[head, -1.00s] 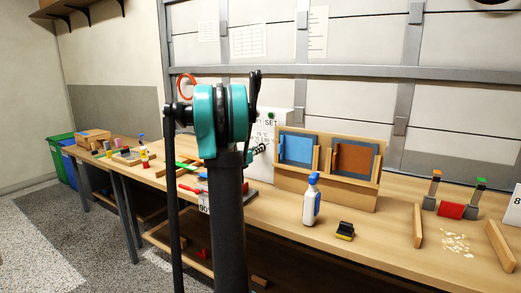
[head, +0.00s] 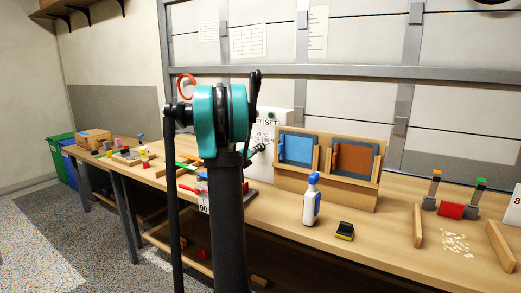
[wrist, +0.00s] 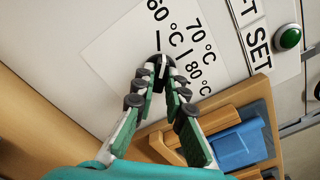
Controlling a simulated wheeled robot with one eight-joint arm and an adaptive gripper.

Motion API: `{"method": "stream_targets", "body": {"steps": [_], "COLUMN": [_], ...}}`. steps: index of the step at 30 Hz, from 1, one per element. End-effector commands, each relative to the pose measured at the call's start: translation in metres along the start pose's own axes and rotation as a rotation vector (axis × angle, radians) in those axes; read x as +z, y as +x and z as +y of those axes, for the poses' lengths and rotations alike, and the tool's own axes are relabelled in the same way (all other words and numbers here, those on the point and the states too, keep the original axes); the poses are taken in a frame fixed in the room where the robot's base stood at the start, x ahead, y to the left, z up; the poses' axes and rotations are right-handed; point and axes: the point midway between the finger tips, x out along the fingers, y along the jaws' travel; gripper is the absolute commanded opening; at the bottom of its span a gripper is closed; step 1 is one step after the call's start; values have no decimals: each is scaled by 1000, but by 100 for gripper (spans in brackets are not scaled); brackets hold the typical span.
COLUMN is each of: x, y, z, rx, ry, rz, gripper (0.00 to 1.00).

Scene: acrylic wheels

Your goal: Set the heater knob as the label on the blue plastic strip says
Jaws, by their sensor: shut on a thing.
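The heater is a white box (head: 284,121) standing on the bench against the back. Its face shows 60, 70 and 80 °C marks in the wrist view. The heater knob (wrist: 161,62) is dark with a pale line and sits below these marks. My gripper (wrist: 157,74) is shut on the knob, one finger on each side; the fingers partly hide it. In the head view my gripper (head: 257,150) is at the heater's face, partly behind my arm. I cannot make out a blue plastic strip; a white card reading 90 (head: 204,203) shows left of my arm.
A green button (wrist: 289,38) is on the heater near the word SET. A wooden rack (head: 330,191) with blue and brown panels stands to the right.

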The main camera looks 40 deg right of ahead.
Motion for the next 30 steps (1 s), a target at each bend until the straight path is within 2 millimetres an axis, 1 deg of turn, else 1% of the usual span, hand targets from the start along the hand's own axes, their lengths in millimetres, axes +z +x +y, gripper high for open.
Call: {"method": "stream_targets", "body": {"steps": [3,6,15,20,21,24,27,30], "x": [-1,-1,-1,-2,-1,-1,-1,-1], "y": [-1,-1,-1,-1,-1,-1,0,0], "z": [0,0,0,0,0,0,0,0], "rx": [0,0,0,0,0,0,0,0], "ry": [-114,-167,-184,-269,-269,-268,-268,-268], "rz": [2,2,2,2,2,2,1,1], "gripper": [0,0,0,0,15,28,38,38]}}
